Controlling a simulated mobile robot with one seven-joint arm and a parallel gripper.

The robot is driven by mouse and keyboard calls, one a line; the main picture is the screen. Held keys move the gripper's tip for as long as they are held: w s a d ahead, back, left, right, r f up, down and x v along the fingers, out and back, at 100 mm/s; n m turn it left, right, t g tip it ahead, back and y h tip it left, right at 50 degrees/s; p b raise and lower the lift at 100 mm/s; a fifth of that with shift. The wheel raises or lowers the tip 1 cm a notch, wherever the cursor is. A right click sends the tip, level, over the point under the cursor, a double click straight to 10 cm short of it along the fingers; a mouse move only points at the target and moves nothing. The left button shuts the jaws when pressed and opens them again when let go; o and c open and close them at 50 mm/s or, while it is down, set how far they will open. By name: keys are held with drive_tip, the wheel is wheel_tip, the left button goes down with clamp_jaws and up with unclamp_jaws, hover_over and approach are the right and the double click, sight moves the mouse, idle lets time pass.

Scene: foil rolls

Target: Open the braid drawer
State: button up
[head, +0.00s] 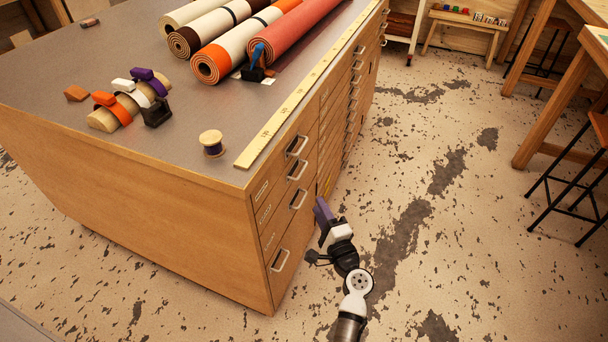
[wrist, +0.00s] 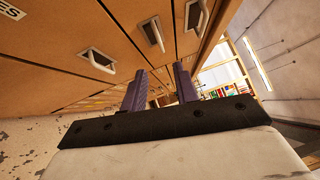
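The wooden drawer cabinet (head: 190,200) has a near column of drawers with metal loop handles, all looking shut. The upper handles (head: 297,146) and the low handle (head: 280,260) show in the head view. Small labels sit on the fronts, but I cannot read which drawer is braid. My gripper (head: 322,212) is beside the drawer fronts, low down, with purple fingers. In the wrist view its fingers (wrist: 160,88) stand apart with nothing between them. Several handles, one of them close (wrist: 97,60), lie above and left of the fingers. No handle is visibly held.
Rolled mats (head: 235,45), a yellow ruler (head: 300,90), a thread spool (head: 211,143) and small clips lie on the cabinet top. The floor (head: 430,210) right of the cabinet is mostly clear. A stool (head: 570,180) and wooden tables stand at the right.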

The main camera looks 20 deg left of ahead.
drive_tip(key=p+x, duration=0.2)
drive_tip(key=x, duration=1)
drive_tip(key=shift+p, duration=0.35)
drive_tip(key=shift+a, duration=0.1)
clamp_jaws()
